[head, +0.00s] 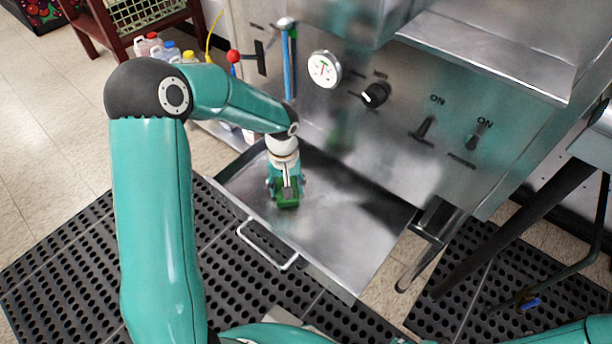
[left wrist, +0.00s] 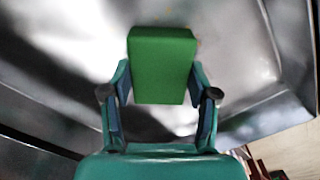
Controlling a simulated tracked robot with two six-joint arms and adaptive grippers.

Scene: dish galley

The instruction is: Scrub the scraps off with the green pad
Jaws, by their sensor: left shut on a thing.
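My left gripper (head: 286,188) is shut on the green pad (head: 287,201) and points down into the pulled-out steel tray (head: 345,245). In the left wrist view the pad (left wrist: 162,62) sits between the two fingers, its far end reaching over the shiny steel. I cannot tell whether the pad touches the tray floor. A few faint brownish specks show on the steel near the pad in the left wrist view, too small to make out well. The pad and gripper hide part of the tray floor. My right gripper is not in view.
The tray's front handle (head: 267,247) faces the black perforated mats (head: 60,262). Behind the tray rises a steel machine front with a round gauge (head: 324,69), a black knob (head: 375,94) and switches. Bottles (head: 165,50) and a dark red rack (head: 100,30) stand at the upper left.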

